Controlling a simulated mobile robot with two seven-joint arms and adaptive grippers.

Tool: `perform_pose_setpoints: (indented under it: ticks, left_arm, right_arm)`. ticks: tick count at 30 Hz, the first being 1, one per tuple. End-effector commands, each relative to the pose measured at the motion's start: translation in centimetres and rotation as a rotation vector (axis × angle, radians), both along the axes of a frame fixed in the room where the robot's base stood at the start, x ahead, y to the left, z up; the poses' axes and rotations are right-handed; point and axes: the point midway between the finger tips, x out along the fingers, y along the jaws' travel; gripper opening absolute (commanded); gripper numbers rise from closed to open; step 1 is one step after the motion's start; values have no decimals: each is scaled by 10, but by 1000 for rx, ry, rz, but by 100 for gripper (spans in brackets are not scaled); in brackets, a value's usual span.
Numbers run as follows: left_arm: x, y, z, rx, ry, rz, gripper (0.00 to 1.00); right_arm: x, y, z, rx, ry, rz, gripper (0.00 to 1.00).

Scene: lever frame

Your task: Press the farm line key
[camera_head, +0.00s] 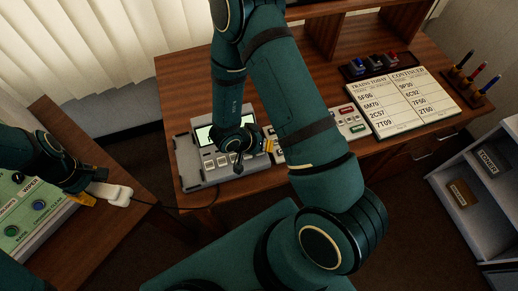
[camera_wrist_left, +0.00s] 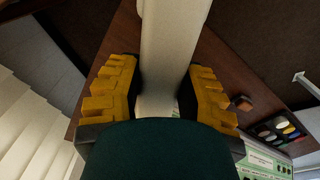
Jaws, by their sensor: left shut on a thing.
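A grey console (camera_head: 184,150) with a lit pale screen (camera_head: 204,134) and rows of light keys (camera_head: 208,163) stands on the desk in the head view. The key labels are too small to read, so I cannot tell which is the farm line key. My right gripper (camera_head: 262,147) is low over the console's right part and hides some of it. Its fingers are mostly hidden. My left gripper (camera_head: 92,193) is shut on a white handset (camera_head: 119,194). In the left wrist view, the yellow fingers lie on both sides of the handset (camera_wrist_left: 172,45).
A board of printed codes (camera_head: 403,103) and a small tray (camera_head: 375,64) stand at the desk's right. A green panel (camera_head: 30,212) lies on the left table. A dark cord (camera_head: 165,206) runs from the handset towards the desk. Grey shelves (camera_head: 470,200) stand at right.

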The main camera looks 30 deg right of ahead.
Motion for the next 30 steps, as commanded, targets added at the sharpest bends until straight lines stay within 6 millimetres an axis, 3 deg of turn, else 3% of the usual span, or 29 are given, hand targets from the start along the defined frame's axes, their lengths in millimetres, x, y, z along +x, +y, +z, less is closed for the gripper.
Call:
perform_pose_setpoints:
  ticks: [11,24,30]
  left_arm:
    - [0,0,0,0,0,0,0]
    - [0,0,21,0,0,0,0]
    - [0,0,21,0,0,0,0]
  right_arm:
    - [0,0,-1,0,1,1,0]
    - [0,0,15,-1,1,0,0]
    - [0,0,15,0,1,1,0]
